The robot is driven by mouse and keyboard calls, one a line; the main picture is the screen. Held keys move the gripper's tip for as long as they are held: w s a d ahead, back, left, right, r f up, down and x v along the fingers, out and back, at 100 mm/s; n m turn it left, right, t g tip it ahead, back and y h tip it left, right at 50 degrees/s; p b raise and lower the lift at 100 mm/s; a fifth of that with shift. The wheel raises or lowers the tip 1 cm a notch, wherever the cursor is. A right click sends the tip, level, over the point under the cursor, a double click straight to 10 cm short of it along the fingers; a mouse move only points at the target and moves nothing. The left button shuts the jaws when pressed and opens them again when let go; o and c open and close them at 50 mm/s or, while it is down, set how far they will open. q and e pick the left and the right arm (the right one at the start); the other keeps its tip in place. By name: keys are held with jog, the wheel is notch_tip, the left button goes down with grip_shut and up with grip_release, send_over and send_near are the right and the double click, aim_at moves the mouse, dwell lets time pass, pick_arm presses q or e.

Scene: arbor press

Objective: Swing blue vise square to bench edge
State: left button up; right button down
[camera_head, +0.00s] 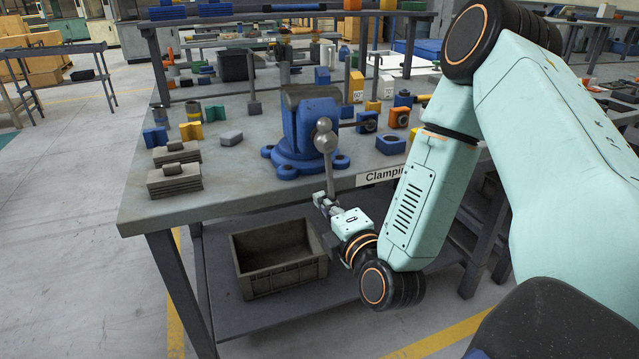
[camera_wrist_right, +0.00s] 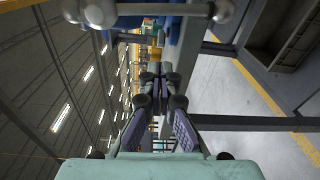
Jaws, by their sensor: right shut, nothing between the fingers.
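The blue vise (camera_head: 297,150) stands upright on the grey bench (camera_head: 228,190), near its front edge. Its round base has lugs, and its grey screw end and handle bar (camera_head: 330,172) face the front. The bar hangs down past the bench edge. My right gripper (camera_head: 322,200) is shut and empty just below the bench edge, close to the lower end of the bar; whether they touch I cannot tell. In the right wrist view, the gripper fingers (camera_wrist_right: 158,88) are together, and the handle's ball ends (camera_wrist_right: 100,12) show at the top. My left gripper is not in view.
Left of the vise lie grey stacked blocks (camera_head: 174,180) and a small grey block (camera_head: 231,138). Right of it are a blue block (camera_head: 390,144) and a "Clamping" label (camera_head: 382,175) on the bench edge. A grey crate (camera_head: 282,279) sits on the lower shelf.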

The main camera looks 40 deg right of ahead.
jog(key=w+d+b, duration=0.1)
jog(key=w+b, duration=0.1)
jog(key=w, duration=0.7)
jog(key=s+d, duration=0.1)
jog(key=d, duration=0.1)
jog(key=s+d, duration=0.1)
jog(key=shift+s+d+r+p, duration=0.1)
jog(key=shift+s+d+p, duration=0.1)
jog(key=shift+d+p, duration=0.15)
jog(key=shift+a, duration=0.1)
